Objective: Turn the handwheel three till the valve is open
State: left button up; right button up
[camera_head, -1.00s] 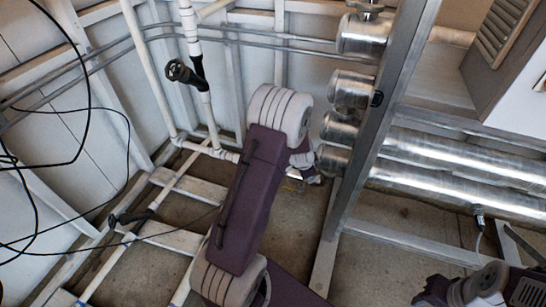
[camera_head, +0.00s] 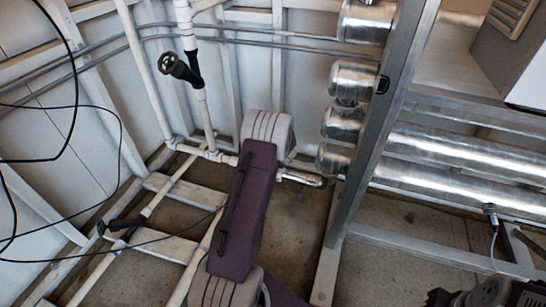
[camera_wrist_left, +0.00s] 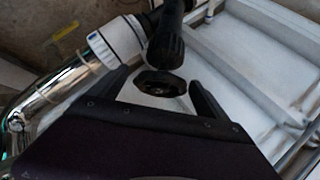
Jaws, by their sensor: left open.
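In the left wrist view a black handwheel (camera_wrist_left: 160,83) shows between the fingers of my left gripper (camera_wrist_left: 153,86). The gripper is open, with a finger on each side of the wheel; I cannot tell if they touch it. A black valve body (camera_wrist_left: 166,40) rises behind the wheel. In the head view my purple left arm hides this gripper and wheel. Two other black handwheels show there: one on the upright white pipe (camera_head: 172,65) and one low at the left (camera_head: 102,227). No number shows on any wheel. Only part of my right arm (camera_head: 495,295) shows, at the bottom right.
A metal frame post (camera_head: 378,140) stands right of my left arm, beside shiny steel cylinders (camera_head: 455,155). A chrome pipe (camera_wrist_left: 70,82) with a white collar (camera_wrist_left: 118,38) lies close to the left finger. Black cables (camera_head: 75,120) hang at the left.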

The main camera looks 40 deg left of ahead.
pick_arm(q)
jog(key=shift+c, duration=0.4)
jog(key=c, duration=1.2)
jog(key=shift+n+y+p, duration=0.7)
jog(key=shift+n+p, duration=0.25)
jog(key=shift+n, duration=0.05)
jog(key=shift+c, duration=0.2)
jog(key=shift+f+n+y+p, duration=0.1)
jog(key=shift+n+y+p, duration=0.35)
jog(key=shift+n+y, duration=0.5)
jog(key=shift+w+f+n+y+b, duration=0.1)
jog(key=shift+f+n+y+b, duration=0.1)
jog(key=shift+n+y+b, duration=0.45)
jog(key=n+b, duration=0.2)
jog(key=b, duration=0.2)
jog(key=shift+y, duration=0.3)
jog(key=shift+r+b, duration=0.15)
jog(key=shift+b, duration=0.15)
jog(key=shift+n, duration=0.3)
jog(key=o, duration=1.3)
jog(key=shift+r, duration=0.1)
